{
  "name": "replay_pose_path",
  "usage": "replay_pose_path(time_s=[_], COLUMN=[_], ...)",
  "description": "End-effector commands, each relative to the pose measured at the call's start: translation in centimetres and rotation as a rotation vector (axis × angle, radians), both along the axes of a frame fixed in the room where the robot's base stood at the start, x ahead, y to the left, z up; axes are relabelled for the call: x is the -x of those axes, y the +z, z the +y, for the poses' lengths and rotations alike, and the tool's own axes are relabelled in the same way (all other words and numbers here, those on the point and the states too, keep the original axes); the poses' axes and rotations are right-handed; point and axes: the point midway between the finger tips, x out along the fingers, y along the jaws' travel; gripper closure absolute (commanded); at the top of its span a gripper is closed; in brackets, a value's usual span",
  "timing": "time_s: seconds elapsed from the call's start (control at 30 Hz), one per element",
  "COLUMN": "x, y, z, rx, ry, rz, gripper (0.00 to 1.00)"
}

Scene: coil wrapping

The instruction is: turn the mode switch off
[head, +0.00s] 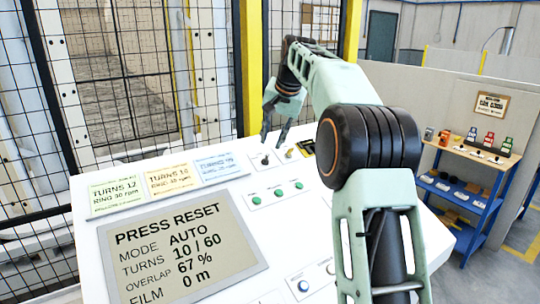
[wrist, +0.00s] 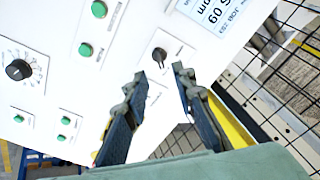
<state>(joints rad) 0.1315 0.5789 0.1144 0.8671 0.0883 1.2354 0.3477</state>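A small black rotary switch (head: 264,160) sits on the white control panel (head: 150,213), right of the blue job card. It also shows in the wrist view (wrist: 159,55), its knob close to vertical in the picture; its label is too small to read. My gripper (head: 273,142) is over the panel close to this switch. In the wrist view the two fingers of my gripper (wrist: 160,76) are apart with nothing between them, and the switch lies just beyond their tips. The panel's display (head: 185,247) reads "PRESS RESET" and "MODE AUTO".
Green buttons (head: 278,194) sit in a row on the panel. A numbered dial (wrist: 18,70) lies at left in the wrist view. A yellow post (head: 252,75) and mesh fence (head: 120,70) stand behind the panel. A blue shelf (head: 470,195) stands at right.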

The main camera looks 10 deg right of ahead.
Motion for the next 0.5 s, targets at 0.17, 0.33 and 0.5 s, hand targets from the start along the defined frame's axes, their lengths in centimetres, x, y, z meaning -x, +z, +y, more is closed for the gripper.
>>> replay_pose_path(time_s=[0.17, 0.33, 0.5], x=[-1.6, -2.8, -3.5], y=[-3.3, -5.7, -6.9], z=[0.5, 0.8, 1.0], rx=[0.000, 0.001, 0.002], ry=[0.002, 0.002, 0.001], rz=[0.004, 0.002, 0.000], gripper=[0.76, 0.76, 0.76])
